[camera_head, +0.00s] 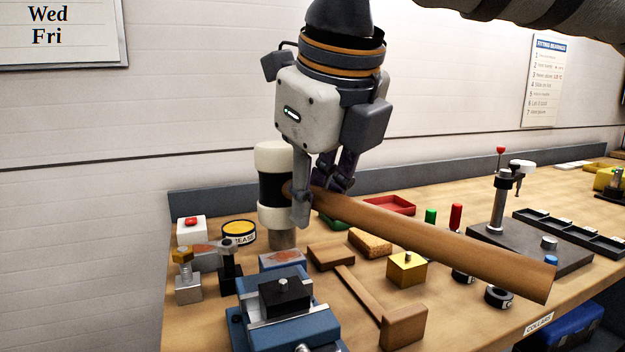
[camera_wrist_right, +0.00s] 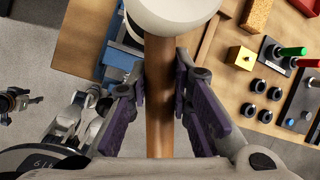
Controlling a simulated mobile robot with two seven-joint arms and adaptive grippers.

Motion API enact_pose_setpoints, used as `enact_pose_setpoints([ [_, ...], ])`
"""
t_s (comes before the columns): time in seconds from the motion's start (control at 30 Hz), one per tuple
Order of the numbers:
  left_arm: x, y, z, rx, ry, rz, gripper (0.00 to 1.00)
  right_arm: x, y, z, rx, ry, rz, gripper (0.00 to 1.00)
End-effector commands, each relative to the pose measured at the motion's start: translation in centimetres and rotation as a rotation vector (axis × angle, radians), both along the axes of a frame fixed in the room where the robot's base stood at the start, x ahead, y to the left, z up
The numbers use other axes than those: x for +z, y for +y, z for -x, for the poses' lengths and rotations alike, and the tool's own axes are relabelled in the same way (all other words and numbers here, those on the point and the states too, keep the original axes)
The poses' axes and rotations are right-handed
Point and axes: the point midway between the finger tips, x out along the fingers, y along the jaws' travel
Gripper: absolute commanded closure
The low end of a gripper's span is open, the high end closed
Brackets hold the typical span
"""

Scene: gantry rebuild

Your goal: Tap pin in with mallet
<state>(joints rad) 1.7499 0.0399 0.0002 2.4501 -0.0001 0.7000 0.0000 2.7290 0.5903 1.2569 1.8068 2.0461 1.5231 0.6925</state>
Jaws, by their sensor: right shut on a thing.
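The mallet has a head (camera_head: 272,186) with white faces and a black middle, and a long wooden handle (camera_head: 430,237). My right gripper (camera_head: 322,196) is shut on the handle close to the head and holds the mallet above the bench. The handle runs between both fingers in the wrist view (camera_wrist_right: 159,95). A short silver pin (camera_head: 283,283) stands up from a black block (camera_head: 290,298) in a blue vise (camera_head: 250,308), below the mallet head. I cannot tell how deep it sits. Grey mechanical parts (camera_wrist_right: 72,115) show at lower left in the wrist view; I cannot identify my left gripper among them.
A wooden hammer-shaped tool (camera_head: 403,325) lies right of the vise. A yellow block (camera_head: 407,270), a red tray (camera_head: 390,205) and a grease tin (camera_head: 239,230) are around it. A grey press (camera_head: 497,205) stands at right. A grey cylinder (camera_head: 283,239) shows under the mallet head.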

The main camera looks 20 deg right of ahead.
Motion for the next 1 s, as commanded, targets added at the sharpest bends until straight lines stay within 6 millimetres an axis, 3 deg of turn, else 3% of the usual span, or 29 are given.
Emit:
enact_pose_setpoints([
  [0.13,0.0,0.0,0.0,0.0,-0.001,0.0,0.6,-1.0,0.0,0.0,0.0,-0.003,-0.002,1.0],
  [0.43,0.0,0.0,0.0,0.0,-0.001,0.0,0.6,-1.4,0.0,0.0,-0.002,-0.003,-0.001,1.0],
  [0.47,0.0,0.0,0.0,0.0,-0.001,0.0,0.6,-2.0,0.0,0.0,-0.002,-0.002,0.0,1.0],
  [0.6,0.0,0.0,0.0,0.0,0.0,0.0,0.6,-8.1,-0.1,0.1,0.001,0.005,0.004,1.0],
  [0.7,0.0,0.0,0.0,0.0,0.0,0.0,0.6,-10.5,0.0,0.1,0.001,0.0,0.0,1.0],
  [1.0,-0.1,0.0,0.1,0.0,0.003,0.0,0.6,-10.9,0.0,0.1,-0.001,0.01,0.002,1.0],
])
